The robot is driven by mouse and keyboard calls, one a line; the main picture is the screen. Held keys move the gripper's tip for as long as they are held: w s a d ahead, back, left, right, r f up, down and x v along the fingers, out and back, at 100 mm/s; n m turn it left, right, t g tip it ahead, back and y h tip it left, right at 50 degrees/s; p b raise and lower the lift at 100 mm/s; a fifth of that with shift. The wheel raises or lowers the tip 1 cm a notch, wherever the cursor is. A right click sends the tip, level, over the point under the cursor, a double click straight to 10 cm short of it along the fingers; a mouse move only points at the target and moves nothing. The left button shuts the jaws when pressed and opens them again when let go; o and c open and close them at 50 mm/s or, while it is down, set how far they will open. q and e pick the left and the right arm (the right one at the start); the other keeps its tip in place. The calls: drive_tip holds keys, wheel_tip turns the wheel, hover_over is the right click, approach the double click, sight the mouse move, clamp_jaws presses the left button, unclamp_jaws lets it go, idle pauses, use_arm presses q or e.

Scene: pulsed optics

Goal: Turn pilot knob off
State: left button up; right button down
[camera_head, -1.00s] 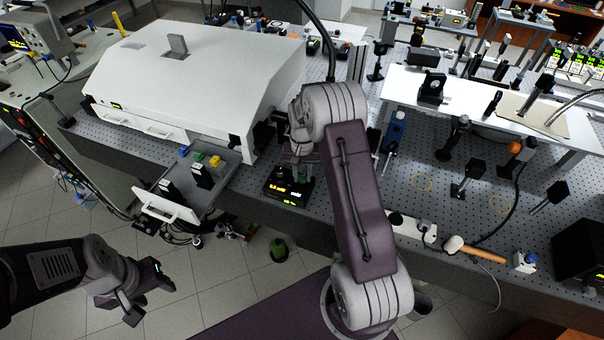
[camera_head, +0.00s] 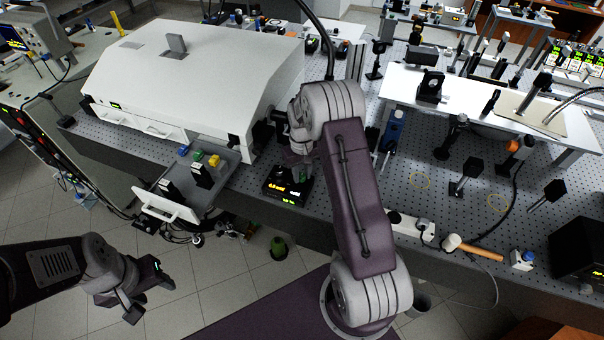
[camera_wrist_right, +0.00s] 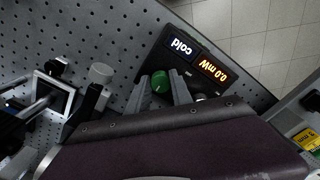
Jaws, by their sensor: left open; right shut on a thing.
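A black controller box (camera_head: 287,184) sits at the front edge of the optical table in the head view, partly hidden by my right arm. In the right wrist view its display (camera_wrist_right: 210,69) is lit and reads "0.0 mW" upside down, with a "cold" label (camera_wrist_right: 182,47) beside it. A green knob (camera_wrist_right: 160,82) on the box sits between the two fingers of my right gripper (camera_wrist_right: 161,88), which is shut on it. My left gripper (camera_head: 154,303) is open and empty above the floor at the lower left, away from the table.
A large white housing (camera_head: 200,75) stands left of the box, with a small tray of coloured parts (camera_head: 228,166) near it. A power strip (camera_head: 410,228) and a wooden-handled mallet (camera_head: 475,250) lie to the right. Optical mounts crowd the right side.

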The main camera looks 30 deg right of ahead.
sight(302, 175)
drive_tip(key=shift+w+r, duration=0.15)
drive_tip(key=shift+w, duration=0.05)
drive_tip(key=c, duration=1.3)
unclamp_jaws()
drive_tip(key=shift+o, duration=0.8)
wheel_tip(302, 175, up, 9)
drive_tip(key=b, duration=0.1)
